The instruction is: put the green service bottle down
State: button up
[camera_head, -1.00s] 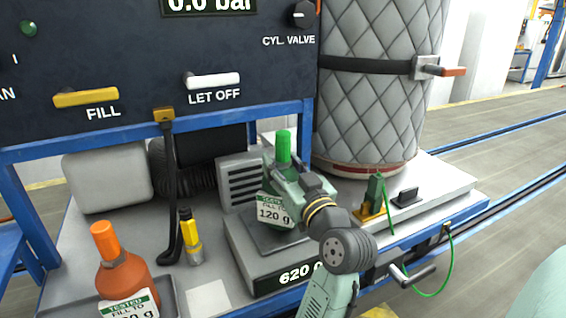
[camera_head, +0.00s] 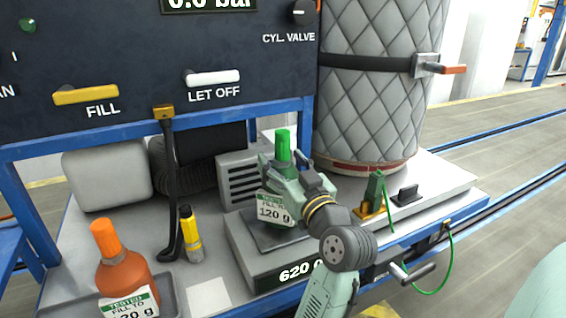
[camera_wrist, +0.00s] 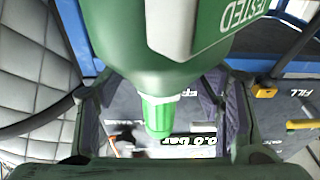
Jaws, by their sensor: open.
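The green service bottle (camera_head: 283,146) stands upright on the scale (camera_head: 262,268), which reads 620 and a further character hidden by my arm. Its green cap and a white label reading 120 g show; my gripper hides much of its body. My gripper (camera_head: 284,182) is around the bottle from the right, with its jaws open. In the wrist view the bottle (camera_wrist: 160,55) fills the middle between the two fingers (camera_wrist: 155,120), its cap pointing down the picture. Whether a finger still touches it cannot be told.
An orange bottle (camera_head: 124,276) stands in a tray at the front left. A yellow marker-like tube (camera_head: 191,238) and a black hose (camera_head: 171,190) are left of the scale. A quilted cylinder (camera_head: 368,90) stands behind on the right. The panel with levers (camera_head: 90,60) overhangs the back.

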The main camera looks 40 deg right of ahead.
jog(key=b+v, duration=0.3)
jog(key=v, duration=0.9)
jog(key=shift+r, duration=0.1)
